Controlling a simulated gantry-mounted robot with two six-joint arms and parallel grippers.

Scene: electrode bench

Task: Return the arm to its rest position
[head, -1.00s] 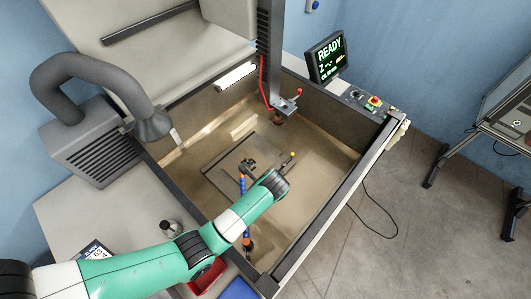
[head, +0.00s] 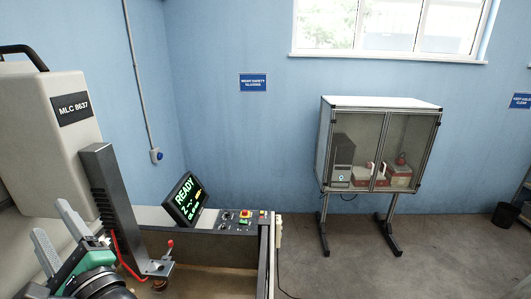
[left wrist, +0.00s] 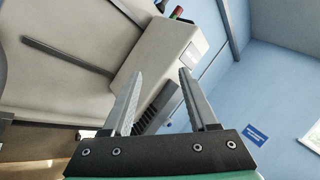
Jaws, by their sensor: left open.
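My left gripper (head: 60,236) shows at the lower left of the head view, raised in front of the machine. Its two grey fingers point up and stand apart, with nothing between them. In the left wrist view the fingers (left wrist: 160,95) are spread and empty, with the pale machine housing behind them. Part of my green left arm shows below the gripper in the head view. My right gripper is in neither view.
The machine head labelled MLC 8637 (head: 30,140) and its dark column (head: 110,195) stand close to the left gripper. A READY display (head: 185,200) and a control panel (head: 240,221) sit to their right. A glazed cabinet (head: 378,150) stands by the blue wall; floor before it is clear.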

